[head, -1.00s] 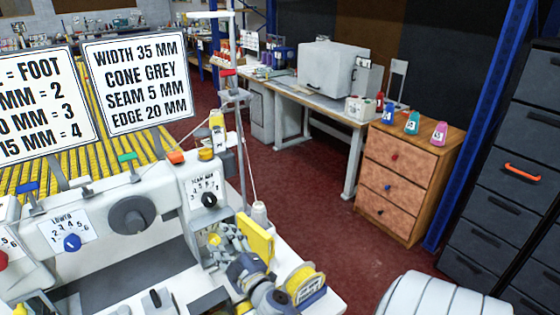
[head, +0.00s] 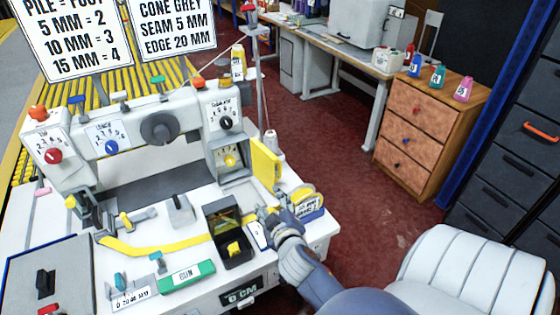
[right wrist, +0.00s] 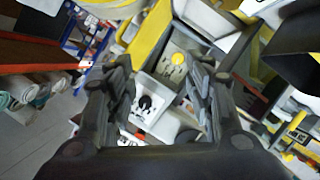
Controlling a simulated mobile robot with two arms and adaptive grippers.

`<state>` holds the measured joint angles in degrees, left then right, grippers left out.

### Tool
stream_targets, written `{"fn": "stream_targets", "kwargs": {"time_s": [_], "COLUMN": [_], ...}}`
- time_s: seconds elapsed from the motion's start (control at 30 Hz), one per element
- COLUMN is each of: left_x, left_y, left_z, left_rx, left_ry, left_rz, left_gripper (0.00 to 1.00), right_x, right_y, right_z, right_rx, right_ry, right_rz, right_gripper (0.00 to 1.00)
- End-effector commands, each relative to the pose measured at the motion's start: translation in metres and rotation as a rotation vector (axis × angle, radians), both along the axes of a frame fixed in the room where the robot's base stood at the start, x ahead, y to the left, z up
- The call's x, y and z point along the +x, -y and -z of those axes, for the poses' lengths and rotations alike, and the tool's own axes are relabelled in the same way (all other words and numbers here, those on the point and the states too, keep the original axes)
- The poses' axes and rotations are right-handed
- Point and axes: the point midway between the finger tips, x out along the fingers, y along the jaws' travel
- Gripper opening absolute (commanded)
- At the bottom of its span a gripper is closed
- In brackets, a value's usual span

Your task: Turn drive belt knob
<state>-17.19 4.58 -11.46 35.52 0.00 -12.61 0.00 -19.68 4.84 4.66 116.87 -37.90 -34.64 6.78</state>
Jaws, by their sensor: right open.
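The white machine (head: 188,112) has a compartment at its right end, with a yellow door (head: 265,163) standing open. Inside is a yellow knob (head: 230,161) on a numbered dial. It also shows beyond my fingers in the right wrist view (right wrist: 178,59). Above it is a black knob (head: 226,123) on the seam dial, visible in the wrist view too (right wrist: 145,102). A large grey knob (head: 158,128) is on the machine's front. I cannot read which is the drive belt knob. My right gripper (head: 263,212) is open and empty, below and apart from the yellow knob. My left gripper is not in view.
A red knob (head: 54,155) and a blue knob (head: 111,147) sit farther left. A yellow tape roll (head: 303,198) is close to my right gripper. A dark box (head: 228,222) and yellow strip (head: 165,247) lie in front. A white padded seat (head: 465,270) stands right.

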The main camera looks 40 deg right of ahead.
Motion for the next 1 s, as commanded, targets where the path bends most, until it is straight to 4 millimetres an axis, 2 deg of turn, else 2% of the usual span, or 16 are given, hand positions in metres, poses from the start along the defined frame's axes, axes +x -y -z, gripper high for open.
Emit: {"fn": "stream_targets", "kwargs": {"time_s": [0.1,0.33,1.0], "left_x": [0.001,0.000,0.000], "left_y": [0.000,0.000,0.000], "left_z": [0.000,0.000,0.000], "left_rx": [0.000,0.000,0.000], "left_ry": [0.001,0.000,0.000], "left_rz": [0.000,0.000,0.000], "left_gripper": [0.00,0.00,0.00], "right_x": [-0.012,-0.024,-0.028], "right_y": [-0.006,-0.013,-0.015], "right_z": [0.008,0.018,0.020], "right_rx": [0.054,0.110,0.125], "right_ry": [-0.046,-0.097,-0.111], "right_rz": [0.020,0.038,0.042], "right_gripper": [0.48,0.48,0.48]}}
